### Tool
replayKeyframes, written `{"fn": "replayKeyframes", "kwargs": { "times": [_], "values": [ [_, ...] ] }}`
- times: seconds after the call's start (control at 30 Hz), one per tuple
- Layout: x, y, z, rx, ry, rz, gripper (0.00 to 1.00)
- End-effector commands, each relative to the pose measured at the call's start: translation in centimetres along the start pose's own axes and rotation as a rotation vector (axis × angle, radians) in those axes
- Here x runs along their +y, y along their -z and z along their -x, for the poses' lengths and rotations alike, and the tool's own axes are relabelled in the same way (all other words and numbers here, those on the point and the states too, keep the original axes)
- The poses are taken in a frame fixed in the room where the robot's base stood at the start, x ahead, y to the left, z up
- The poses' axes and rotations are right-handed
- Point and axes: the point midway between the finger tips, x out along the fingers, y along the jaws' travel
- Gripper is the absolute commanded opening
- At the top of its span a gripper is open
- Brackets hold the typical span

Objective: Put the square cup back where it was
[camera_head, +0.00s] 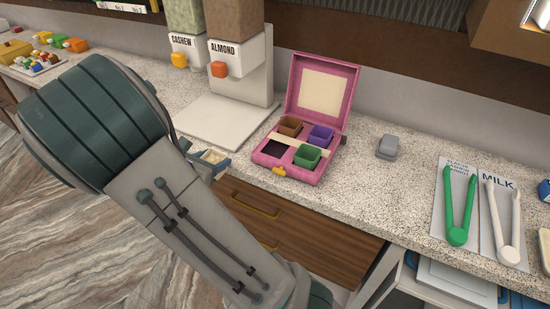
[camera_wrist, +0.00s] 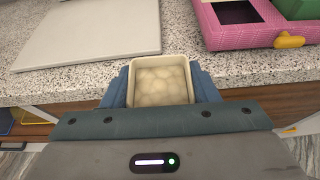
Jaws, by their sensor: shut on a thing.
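My gripper (camera_wrist: 160,92) is shut on a cream square cup (camera_wrist: 160,64) filled with pale round pieces. It holds the cup upright at the counter's front edge. In the head view the cup (camera_head: 213,157) shows small beside my gripper (camera_head: 214,162), left of the pink box. The open pink box (camera_head: 318,172) stands on the counter with its lid raised. It holds a brown cup (camera_head: 291,125), a purple cup (camera_head: 320,135) and a green cup (camera_head: 307,155). Its front left compartment (camera_head: 274,149) is dark and empty. In the wrist view the box (camera_wrist: 212,32) is at the upper right.
The cashew and almond dispenser (camera_head: 240,72) stands on a pale base plate (camera_head: 215,126) behind the cup. A grey block (camera_head: 387,147), green tongs (camera_head: 458,209) and white tongs (camera_head: 503,221) lie to the right. Drawers with handles (camera_head: 255,205) are below the counter edge.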

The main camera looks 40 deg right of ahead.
Motion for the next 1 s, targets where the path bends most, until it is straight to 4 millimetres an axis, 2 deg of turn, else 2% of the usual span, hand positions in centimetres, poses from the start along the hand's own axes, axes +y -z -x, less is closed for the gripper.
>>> {"fn": "replayKeyframes", "kwargs": {
  "times": [0.1,0.3,0.4,0.6,0.8,1.0],
  "values": [
    [-2.9,-2.9,-0.4,0.001,0.064,-0.036,0.26],
    [-8.5,-7.5,-0.4,-0.003,0.178,-0.077,0.26],
    [-11.5,-9.5,-0.2,-0.004,0.234,-0.094,0.26],
    [-16.4,-12.2,0.7,-0.005,0.323,-0.115,0.26],
    [-18.7,-13.1,1.1,-0.004,0.366,-0.121,0.26],
    [-17.8,-12.7,-0.6,-0.005,0.373,-0.118,0.26]
  ]
}}
